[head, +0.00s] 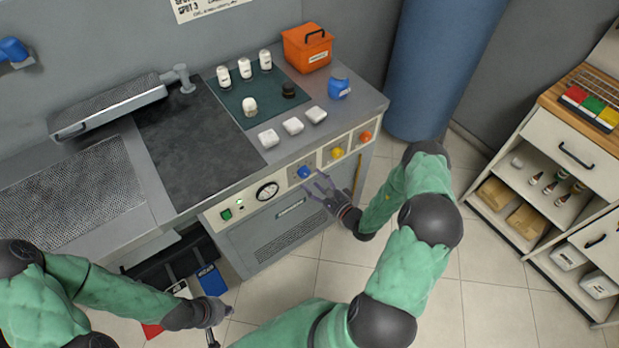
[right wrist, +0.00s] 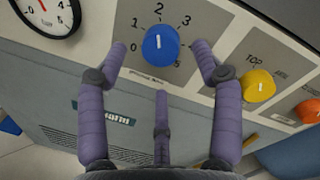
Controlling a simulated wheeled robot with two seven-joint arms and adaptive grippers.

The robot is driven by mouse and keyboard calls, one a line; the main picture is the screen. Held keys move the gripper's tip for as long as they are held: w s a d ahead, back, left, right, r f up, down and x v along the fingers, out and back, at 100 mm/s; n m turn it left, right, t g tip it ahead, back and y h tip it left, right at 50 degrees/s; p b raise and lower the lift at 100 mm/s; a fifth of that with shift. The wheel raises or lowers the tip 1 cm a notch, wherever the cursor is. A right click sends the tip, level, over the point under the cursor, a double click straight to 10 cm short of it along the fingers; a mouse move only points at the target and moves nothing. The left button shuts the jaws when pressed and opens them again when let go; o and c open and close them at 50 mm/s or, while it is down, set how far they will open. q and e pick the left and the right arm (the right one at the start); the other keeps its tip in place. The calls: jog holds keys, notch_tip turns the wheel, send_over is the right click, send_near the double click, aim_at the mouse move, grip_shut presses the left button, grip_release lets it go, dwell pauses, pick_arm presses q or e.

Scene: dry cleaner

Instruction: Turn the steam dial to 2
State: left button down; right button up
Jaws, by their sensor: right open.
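The blue steam dial (head: 304,172) is on the front panel of the grey machine (right wrist: 90,80). In the right wrist view the dial (right wrist: 160,44) is ringed by printed numbers, with 2 straight above it. Its short white mark stands about upright, in line with the 2. My right gripper (head: 318,184) is open in front of the panel. In the right wrist view its fingers (right wrist: 160,50) are spread on either side of the dial, with a third below it. I cannot tell whether they touch it. My left gripper (head: 217,325) is low at the bottom left, empty, its fingers apart.
A yellow knob (head: 337,153) and an orange knob (head: 366,137) sit right of the dial. A round gauge (head: 267,192) and green switch (head: 226,214) are to its left. White bottles, an orange box (head: 307,48) and a blue jar (head: 339,84) stand on top.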

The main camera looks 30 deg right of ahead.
jog(key=s+d, duration=0.1)
jog(key=s, duration=0.7)
jog(key=shift+d, duration=0.25)
jog(key=shift+s+r, duration=0.1)
jog(key=s+a+f+n+g+y, duration=0.1)
jog(key=s+a+n+g+y, duration=0.2)
jog(key=a, duration=0.4)
jog(key=s+a+f+n+g+y, duration=0.1)
jog(key=s+a+n+g+y, duration=0.1)
jog(key=a+g+y, duration=0.4)
jog(key=s+a+f+n+g+y, duration=0.1)
jog(key=s+a+n+g, duration=0.1)
jog(key=a, duration=0.7)
jog(key=s+a+f+n+g+h, duration=0.1)
jog(key=s+f+n+g+h, duration=0.2)
jog(key=s+n+g, duration=0.25)
jog(key=s+a+f+n+g+h, duration=0.1)
jog(key=s+f+n+g+h, duration=0.3)
jog(key=s, duration=0.3)
jog(key=w+a+r+n+t+h, duration=0.1)
jog(key=w+n+t+h, duration=0.1)
jog(key=w, duration=0.5)
jog(key=shift+r+n+t, duration=0.15)
jog(key=shift+n+t, duration=0.5)
jog(key=shift+n, duration=0.6)
